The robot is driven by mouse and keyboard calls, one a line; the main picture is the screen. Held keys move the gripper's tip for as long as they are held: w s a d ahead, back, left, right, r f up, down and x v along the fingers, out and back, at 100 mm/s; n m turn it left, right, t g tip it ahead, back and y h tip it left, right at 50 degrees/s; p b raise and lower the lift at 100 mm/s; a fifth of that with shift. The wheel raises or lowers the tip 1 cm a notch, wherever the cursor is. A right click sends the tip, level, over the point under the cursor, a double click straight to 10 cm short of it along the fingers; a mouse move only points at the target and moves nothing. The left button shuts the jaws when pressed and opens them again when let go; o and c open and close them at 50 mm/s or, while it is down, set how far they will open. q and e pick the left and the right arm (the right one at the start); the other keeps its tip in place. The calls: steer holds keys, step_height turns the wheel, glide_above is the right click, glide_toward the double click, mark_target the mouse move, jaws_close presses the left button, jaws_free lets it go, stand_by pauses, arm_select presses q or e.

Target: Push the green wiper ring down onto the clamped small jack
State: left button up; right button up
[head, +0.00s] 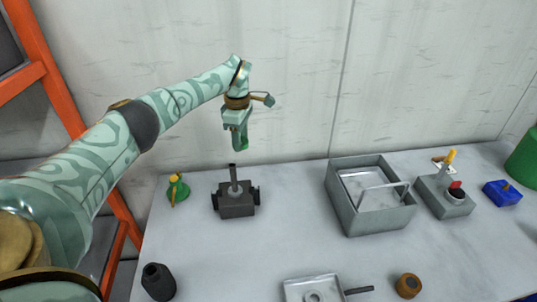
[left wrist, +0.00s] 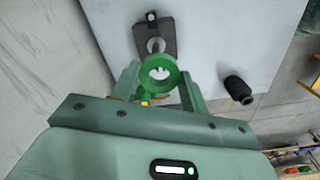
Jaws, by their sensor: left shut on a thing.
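My left gripper (head: 239,140) is shut on the green wiper ring (left wrist: 143,73) and holds it in the air. In the left wrist view my left gripper (left wrist: 160,80) has one finger on each side of the ring. The ring's hole faces the camera. The small jack (head: 235,184) stands upright in a dark clamp (head: 237,206) on the table, below the ring and apart from it. In the left wrist view the clamp (left wrist: 168,28) shows beyond the ring, and the ring partly hides the jack. My right gripper is not in view.
A green piece with a yellow part (head: 177,188) stands left of the clamp. A black cylinder (head: 158,281) is at the front left. A grey open box (head: 376,223), a grey block with a red knob (head: 445,198) and a blue block (head: 502,193) are at right.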

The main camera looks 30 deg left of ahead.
arm_select(q)
steer(key=shift+s+a+f+n, duration=0.1)
steer(key=shift+s+a+n, duration=0.15)
steer(key=shift+a+n, duration=0.75)
steer(key=shift+s+a+f+n, duration=0.1)
steer(key=shift+s+a+n, duration=0.1)
steer(key=shift+a+n, duration=0.8)
steer(key=shift+d, duration=0.25)
steer(key=b, duration=0.2)
glide_toward(234, 176)
steer(key=shift+w+a+f, duration=0.35)
steer(key=shift+w, duration=0.1)
steer(key=shift+p, duration=0.55)
steer(key=shift+f+b, duration=3.25)
steer(key=shift+f, duration=1.85)
